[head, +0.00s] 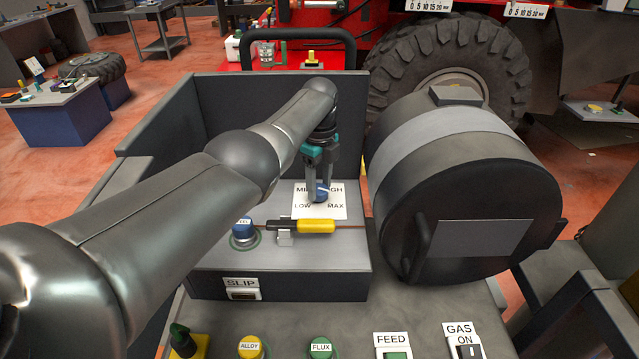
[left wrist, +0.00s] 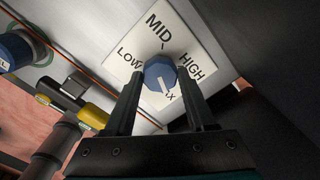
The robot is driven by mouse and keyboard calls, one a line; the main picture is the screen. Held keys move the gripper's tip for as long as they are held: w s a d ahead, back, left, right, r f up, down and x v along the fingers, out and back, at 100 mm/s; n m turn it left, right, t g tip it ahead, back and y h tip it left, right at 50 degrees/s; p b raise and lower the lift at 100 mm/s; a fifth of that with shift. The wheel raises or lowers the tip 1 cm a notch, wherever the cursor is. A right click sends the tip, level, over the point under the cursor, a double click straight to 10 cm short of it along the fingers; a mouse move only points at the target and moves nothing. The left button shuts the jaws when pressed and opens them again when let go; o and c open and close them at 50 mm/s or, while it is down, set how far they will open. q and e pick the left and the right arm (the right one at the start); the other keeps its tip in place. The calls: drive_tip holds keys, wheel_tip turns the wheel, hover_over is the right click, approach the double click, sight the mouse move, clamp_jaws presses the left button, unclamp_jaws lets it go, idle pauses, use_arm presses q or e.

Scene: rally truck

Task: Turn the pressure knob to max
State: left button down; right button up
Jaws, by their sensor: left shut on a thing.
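The blue pressure knob (head: 320,191) sits on a white label plate (head: 329,210) marked LOW, MID, HIGH and MAX, on the grey console. In the left wrist view, the knob (left wrist: 160,70) has a white pointer line directed toward the partly hidden MAX label. My left gripper (head: 318,198) reaches down from above and is shut on the knob, with one finger on each side. In the left wrist view the gripper (left wrist: 158,82) covers part of the label plate. My right gripper is not in view.
A blue labelled knob (head: 244,231) and a yellow-handled torch (head: 316,226) are left of and in front of the plate. A large dark drum (head: 465,190) stands close on the right. FLUX (head: 320,348), FEED (head: 394,345) and GAS controls line the front.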

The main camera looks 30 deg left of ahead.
sight(320, 189)
use_arm(q)
drive_tip(key=shift+w+r, duration=0.1)
drive_tip(key=shift+r, duration=0.05)
drive_tip(key=shift+c, duration=1.2)
unclamp_jaws()
wheel_tip(320, 189, up, 15)
drive_tip(key=p, duration=0.1)
